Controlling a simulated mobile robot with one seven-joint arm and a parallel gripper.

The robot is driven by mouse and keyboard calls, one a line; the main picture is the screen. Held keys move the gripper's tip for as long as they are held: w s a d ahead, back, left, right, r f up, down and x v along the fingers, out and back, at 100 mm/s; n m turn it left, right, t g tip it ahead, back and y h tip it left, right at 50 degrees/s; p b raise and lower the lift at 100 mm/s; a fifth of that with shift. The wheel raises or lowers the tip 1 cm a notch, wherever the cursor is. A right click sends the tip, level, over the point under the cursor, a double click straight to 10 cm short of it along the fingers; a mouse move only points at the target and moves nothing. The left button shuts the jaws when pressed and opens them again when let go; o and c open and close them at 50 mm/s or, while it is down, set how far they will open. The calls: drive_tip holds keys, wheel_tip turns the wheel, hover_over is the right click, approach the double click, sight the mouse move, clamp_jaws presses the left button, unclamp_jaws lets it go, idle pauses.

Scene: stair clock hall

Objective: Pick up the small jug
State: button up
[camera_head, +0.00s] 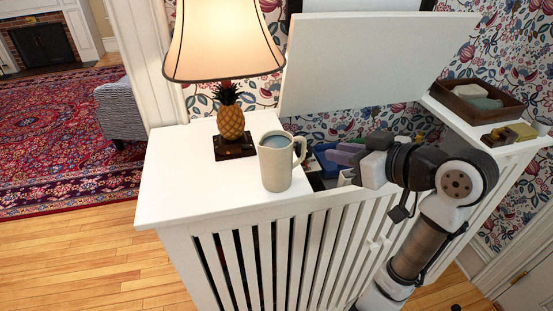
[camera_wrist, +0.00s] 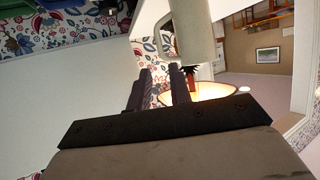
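The small jug (camera_head: 275,168) is cream-coloured with a grey-blue inside. It stands upright on the white cabinet top (camera_head: 190,190), its handle facing right towards my gripper. My gripper (camera_head: 338,155) is to the right of the jug in the head view, pointing left, apart from the handle. In the wrist view the jug (camera_wrist: 186,32) shows at the top, its handle beyond the fingertips. My gripper (camera_wrist: 160,75) shows two dark fingers with a gap between them, empty.
A lamp (camera_head: 230,125) with a pineapple base stands just behind the jug, its shade (camera_head: 222,45) overhanging. A raised white lid (camera_head: 375,60) stands behind my gripper over an open compartment with coloured items. A brown tray (camera_head: 478,100) is at right. The cabinet top's left part is clear.

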sight(275, 147)
drive_tip(key=p+x, duration=0.2)
drive_tip(key=x, duration=1.1)
clamp_jaws()
drive_tip(key=shift+r, duration=0.1)
